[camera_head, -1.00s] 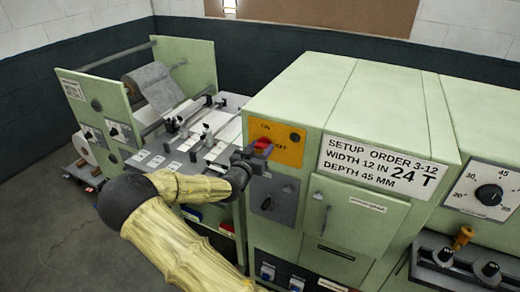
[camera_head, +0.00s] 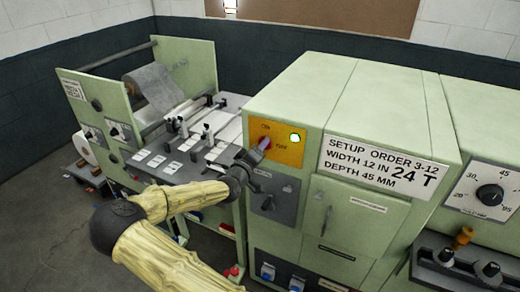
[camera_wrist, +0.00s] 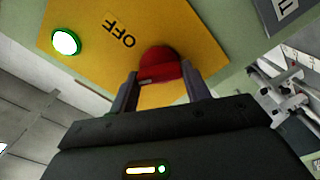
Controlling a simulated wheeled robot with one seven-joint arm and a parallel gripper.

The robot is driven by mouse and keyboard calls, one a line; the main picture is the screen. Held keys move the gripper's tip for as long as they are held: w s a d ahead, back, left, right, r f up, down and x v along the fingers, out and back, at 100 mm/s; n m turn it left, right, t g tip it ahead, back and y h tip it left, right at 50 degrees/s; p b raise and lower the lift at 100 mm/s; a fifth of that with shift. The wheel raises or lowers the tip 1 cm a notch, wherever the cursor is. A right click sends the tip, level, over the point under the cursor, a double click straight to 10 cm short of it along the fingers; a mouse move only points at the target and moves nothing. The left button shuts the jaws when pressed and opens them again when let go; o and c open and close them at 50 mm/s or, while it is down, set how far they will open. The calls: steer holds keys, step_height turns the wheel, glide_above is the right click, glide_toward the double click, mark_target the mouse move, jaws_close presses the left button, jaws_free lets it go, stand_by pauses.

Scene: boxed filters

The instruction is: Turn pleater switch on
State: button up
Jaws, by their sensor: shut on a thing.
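The pleater switch is a red knob (camera_head: 265,143) on a yellow plate (camera_head: 288,152) on the front of the green machine. The plate has ON and OFF lettering. A round lamp (camera_head: 295,138) to the right of the knob glows green. My gripper (camera_head: 258,152) is at the knob, partly covering it in the head view. In the wrist view, the two fingers of my gripper (camera_wrist: 159,72) are on either side of the red knob (camera_wrist: 160,62), shut on it. The lit lamp (camera_wrist: 66,42) and the word OFF show beside it.
A grey plate with a dark knob (camera_head: 268,202) sits just below the yellow plate. A setup order sign (camera_head: 381,166) is to the right. A table with fittings and a paper roll (camera_head: 155,88) stands to the left.

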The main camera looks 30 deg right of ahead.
steer(key=n+b, duration=0.1)
steer(key=n, duration=0.5)
steer(key=shift+a+f+n, duration=0.1)
steer(key=shift+n, duration=0.2)
stand_by(0.4)
steer(key=o, duration=1)
steer(key=shift+w, duration=0.1)
steer(key=b+v, duration=0.5)
steer(key=v, duration=1.2)
steer(key=shift+a+f, duration=0.1)
steer(key=shift+a, duration=0.05)
